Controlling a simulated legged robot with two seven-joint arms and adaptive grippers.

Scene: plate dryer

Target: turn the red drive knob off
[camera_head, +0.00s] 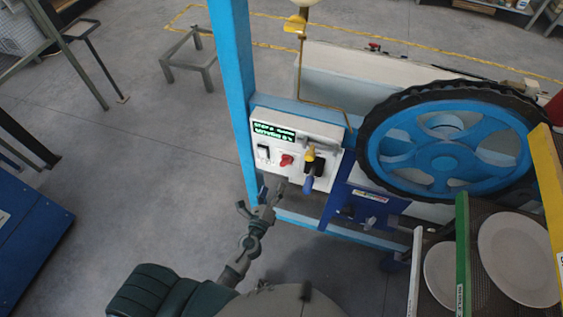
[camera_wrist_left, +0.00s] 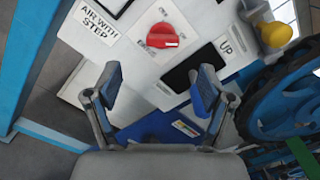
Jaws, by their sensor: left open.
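The red drive knob (camera_head: 286,160) sits on the white control panel (camera_head: 318,134) in the head view. In the left wrist view the red knob (camera_wrist_left: 162,36) shows large, its grip bar lying roughly level in that picture. My left gripper (camera_head: 270,190) is below and left of the knob in the head view. In the left wrist view my left gripper (camera_wrist_left: 158,82) is open and empty, its two fingers apart, with the knob beyond and between them. The fingers appear apart from the knob. My right gripper is not in view.
A large blue wheel (camera_head: 445,148) stands further right, and white plates (camera_head: 519,258) sit in a rack at lower right.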

